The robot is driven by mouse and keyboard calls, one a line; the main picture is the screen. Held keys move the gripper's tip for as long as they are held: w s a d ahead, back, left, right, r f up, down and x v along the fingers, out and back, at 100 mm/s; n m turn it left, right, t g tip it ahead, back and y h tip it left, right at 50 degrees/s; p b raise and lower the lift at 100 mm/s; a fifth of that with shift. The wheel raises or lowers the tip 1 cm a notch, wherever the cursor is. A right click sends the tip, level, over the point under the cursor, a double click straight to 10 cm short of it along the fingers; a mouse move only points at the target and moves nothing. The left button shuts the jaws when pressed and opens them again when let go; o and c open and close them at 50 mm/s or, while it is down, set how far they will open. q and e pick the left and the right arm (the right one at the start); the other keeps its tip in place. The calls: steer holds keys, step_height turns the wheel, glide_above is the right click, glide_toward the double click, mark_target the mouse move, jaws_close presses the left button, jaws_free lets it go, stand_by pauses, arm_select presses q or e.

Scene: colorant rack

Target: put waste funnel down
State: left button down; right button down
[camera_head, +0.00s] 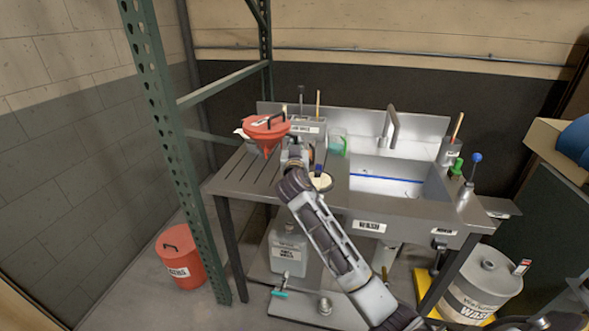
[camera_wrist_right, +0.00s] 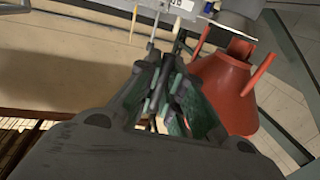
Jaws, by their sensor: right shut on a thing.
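The waste funnel (camera_head: 266,134) is red, with a lid and a black handle on top. In the head view it is upright, spout down, at the back left of the slatted metal drainboard (camera_head: 240,176). I cannot tell whether its spout touches anything. My right gripper (camera_head: 287,133) is beside it on the right and shut on it. The exact grip is hidden in the head view. In the right wrist view my fingers (camera_wrist_right: 160,95) are close together, with the red funnel (camera_wrist_right: 225,85) just right of them. My left gripper is not in view.
A sink (camera_head: 392,182) with a faucet (camera_head: 390,124) is right of the drainboard. A green-tinted beaker (camera_head: 338,143) and a small labelled box (camera_head: 308,130) stand behind my gripper. A green rack post (camera_head: 165,130) rises at the left. A red waste can (camera_head: 181,260) stands on the floor.

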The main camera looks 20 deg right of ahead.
steer(key=shift+w, duration=0.1)
steer(key=shift+r, duration=0.1)
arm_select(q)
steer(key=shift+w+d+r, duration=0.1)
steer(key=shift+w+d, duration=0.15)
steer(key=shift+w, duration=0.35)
arm_select(e)
step_height(320, 180, down, 5)
step_height(320, 180, down, 4)
steer(key=shift+f+b, duration=0.25)
steer(key=shift+b, duration=0.25)
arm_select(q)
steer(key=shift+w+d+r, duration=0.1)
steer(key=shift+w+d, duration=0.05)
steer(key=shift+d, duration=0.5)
arm_select(e)
steer(key=shift+f, duration=0.3)
